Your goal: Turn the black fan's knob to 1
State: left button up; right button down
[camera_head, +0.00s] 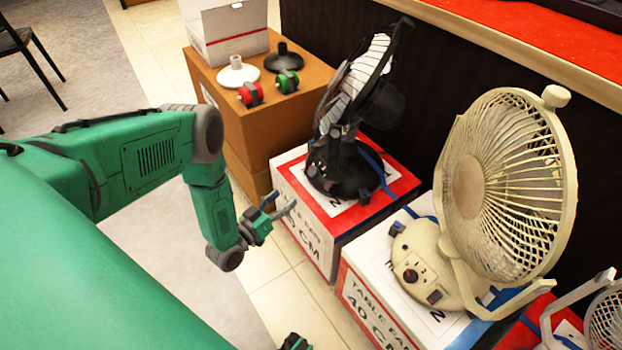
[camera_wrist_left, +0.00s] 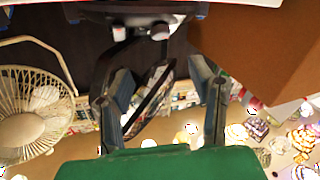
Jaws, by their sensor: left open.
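The black fan (camera_head: 345,165) stands on a red and white box in the head view, its cage tilted up to the right. Its dark base (camera_head: 338,178) has small light controls on the side facing me; which is the knob and its setting are too small to tell. My left gripper (camera_head: 280,204) is open and empty, apart from the base, to its left and a little lower in the picture. In the left wrist view, the dark base (camera_wrist_left: 135,12) is at the top edge with two pale controls below it. The fan's ring shows between my open fingers.
A cream fan (camera_head: 510,185) stands on the box to the right. A brown carton (camera_head: 245,110) with white and black stands and red and green wheels is behind left. A counter (camera_head: 520,35) runs behind. Tiled floor is free in front. A green and dark part shows at the bottom edge.

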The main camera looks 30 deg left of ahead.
aim_at(311, 172)
pick_arm(q)
jog(key=w+b, duration=0.1)
jog(key=w, duration=0.2)
jog(key=w+b, duration=0.1)
jog(key=w, duration=0.3)
jog(key=w+d+b, duration=0.1)
jog(key=w+b, duration=0.1)
jog(key=w, duration=0.2)
jog(key=shift+f, duration=0.15)
jog(key=shift+w, duration=0.65)
grip_shut()
